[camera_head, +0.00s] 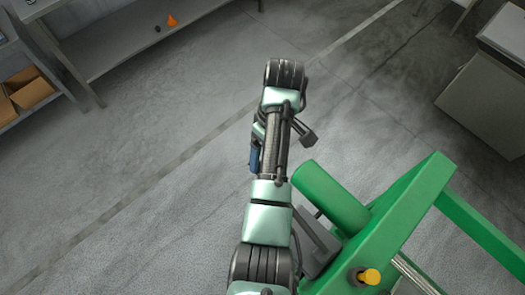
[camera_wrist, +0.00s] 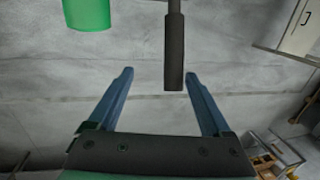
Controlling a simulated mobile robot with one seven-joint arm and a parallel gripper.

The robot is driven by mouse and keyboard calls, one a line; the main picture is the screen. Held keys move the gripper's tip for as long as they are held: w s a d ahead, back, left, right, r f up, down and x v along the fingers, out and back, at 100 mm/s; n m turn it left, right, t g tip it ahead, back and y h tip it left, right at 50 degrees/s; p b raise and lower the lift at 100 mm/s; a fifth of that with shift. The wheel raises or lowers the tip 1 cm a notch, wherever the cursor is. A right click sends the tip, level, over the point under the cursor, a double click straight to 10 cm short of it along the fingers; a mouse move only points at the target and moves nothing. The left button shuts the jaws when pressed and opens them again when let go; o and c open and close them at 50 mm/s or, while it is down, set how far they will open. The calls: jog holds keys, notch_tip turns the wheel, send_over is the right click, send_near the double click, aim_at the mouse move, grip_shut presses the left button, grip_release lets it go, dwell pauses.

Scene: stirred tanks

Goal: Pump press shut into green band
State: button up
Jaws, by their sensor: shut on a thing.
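The green press (camera_head: 425,200) stands at the right of the head view, with a green cylinder (camera_head: 332,197) on its left. A green cylinder also shows at the top of the wrist view (camera_wrist: 87,12). A dark rod-like pump handle (camera_wrist: 174,66) comes down from the top there. The handle lies nearer the right finger; the contact itself is not clear. In the head view my arm hides most of the gripper. No gauge or green band shows.
A yellow knob (camera_head: 370,276) sits on the press's near side. A grey shelf (camera_head: 130,35) with small items and a cardboard box (camera_head: 30,87) are at the upper left. A grey cabinet (camera_head: 485,100) stands at the right. The floor at left is clear.

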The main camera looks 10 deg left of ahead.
jog(key=d+r+p, duration=0.5)
jog(key=r+p, duration=0.6)
jog(key=shift+s+d+p, duration=0.15)
jog(key=shift+s+p, duration=0.15)
jog(key=shift+s, duration=0.05)
dwell(0.5)
dwell(0.6)
